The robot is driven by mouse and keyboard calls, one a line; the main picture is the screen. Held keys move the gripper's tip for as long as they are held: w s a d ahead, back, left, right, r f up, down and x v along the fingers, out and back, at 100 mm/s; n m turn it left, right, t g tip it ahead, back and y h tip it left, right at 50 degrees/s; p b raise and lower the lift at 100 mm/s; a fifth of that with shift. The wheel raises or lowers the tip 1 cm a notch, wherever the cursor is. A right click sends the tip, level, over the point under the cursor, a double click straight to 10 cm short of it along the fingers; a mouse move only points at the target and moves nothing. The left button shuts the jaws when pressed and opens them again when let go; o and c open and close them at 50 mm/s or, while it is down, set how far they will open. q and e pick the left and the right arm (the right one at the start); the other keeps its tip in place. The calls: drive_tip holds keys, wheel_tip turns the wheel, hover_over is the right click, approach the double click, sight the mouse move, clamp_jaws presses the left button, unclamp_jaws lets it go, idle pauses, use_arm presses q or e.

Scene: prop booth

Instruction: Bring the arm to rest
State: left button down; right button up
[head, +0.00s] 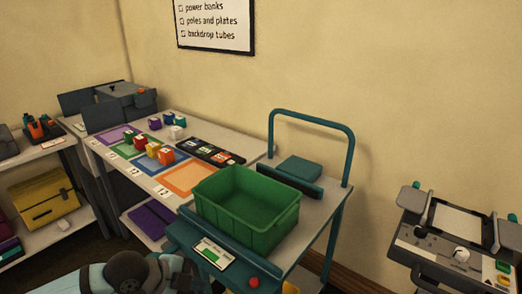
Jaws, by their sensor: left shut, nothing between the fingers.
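My left arm comes in along the bottom edge. My left gripper (180,273) is at its end, low in the picture beside the front of the teal cart (327,217). It is shut with nothing between its fingers, and part of it is cut off by the picture's lower edge. My right arm and right gripper are not in view.
A green crate (246,222) stands on the cart, close to my gripper. Behind is a white table (241,148) with coloured mats, several small blocks and a black tray (211,152). A grey machine (458,256) stands at right. Shelves (32,209) are at left.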

use_arm(q)
drive_tip(key=s+d+r+n+t+h+p, duration=0.2)
drive_tip(key=s+d+r+h+p, duration=0.15)
drive_tip(key=r+h+p, duration=0.2)
drive_tip(key=s+d+r+n+t+h+p, duration=0.1)
drive_tip(key=s+d+r+t+h+p, duration=0.1)
drive_tip(key=d+r+h+p, duration=0.35)
drive_tip(key=s+a+f+n+t+y+p, duration=0.25)
drive_tip(key=a+n+t+y+p, duration=0.4)
drive_tip(key=a+n+y, duration=0.55)
drive_tip(key=s+a+f+n+g+y+p, duration=0.2)
drive_tip(key=s+a+f+n+g+y, duration=0.1)
drive_tip(key=s+f, duration=0.5)
drive_tip(key=shift+s+f+g+y, duration=0.4)
drive_tip(key=shift+s+g+y, duration=0.15)
drive_tip(key=shift+s+y, duration=0.05)
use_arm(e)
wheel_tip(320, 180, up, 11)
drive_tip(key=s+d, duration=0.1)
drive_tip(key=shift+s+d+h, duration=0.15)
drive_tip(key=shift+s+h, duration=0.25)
